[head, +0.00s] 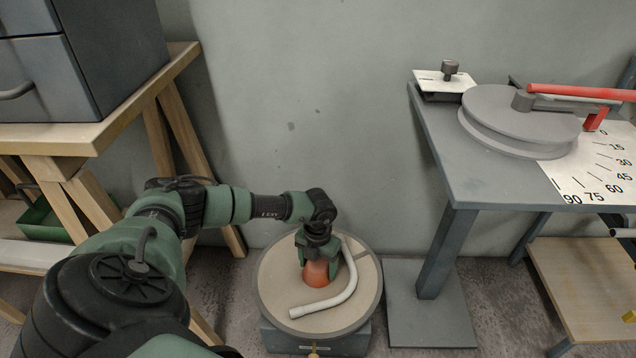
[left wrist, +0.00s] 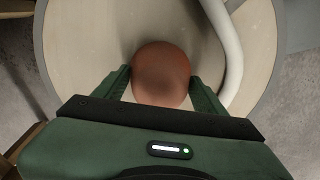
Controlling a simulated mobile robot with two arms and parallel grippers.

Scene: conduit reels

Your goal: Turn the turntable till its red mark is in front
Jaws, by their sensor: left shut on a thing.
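The turntable (head: 281,277) is a round tan disc with a grey rim on a low grey base, on the floor in front of the wall. An orange-red rounded knob (head: 316,274) stands on it near the middle; the left wrist view shows the knob from above (left wrist: 161,72). My left gripper (head: 318,260) reaches down over the knob and is shut on it, one finger on each side. A bent white conduit (head: 335,299) lies on the disc, curving round the knob's right side. I cannot make out a separate red mark on the disc. My right gripper is out of view.
To the right stands a grey bending table (head: 455,180) with a round wheel (head: 520,118), a red handle (head: 600,92) and an angle scale (head: 600,170). A wooden bench (head: 60,138) with a grey cabinet stands left.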

